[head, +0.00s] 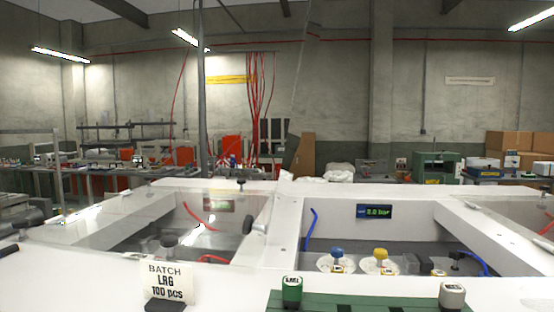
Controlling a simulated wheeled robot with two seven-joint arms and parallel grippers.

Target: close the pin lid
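A clear panel (125,228), which looks like a lid, lies over the left bay of a white bench-like housing. Dark knobs (168,241) and (247,224) stand on or near it. I cannot tell whether it is the pin lid, or whether it is fully shut. The right bay shows no clear cover that I can make out. Inside it a blue-topped pin or knob (337,253) and a yellow-topped one (381,254) stand on pale round discs. Neither of my grippers can be made out.
A "BATCH LRG 100 pcs" card (167,280) stands at the front left. A green strip (365,301) at the front holds a green-capped piece (292,291) and a grey-capped piece (452,295). A display (374,211) reads about 2.0 bar. Dark cylindrical parts (32,219) sit at the left edge.

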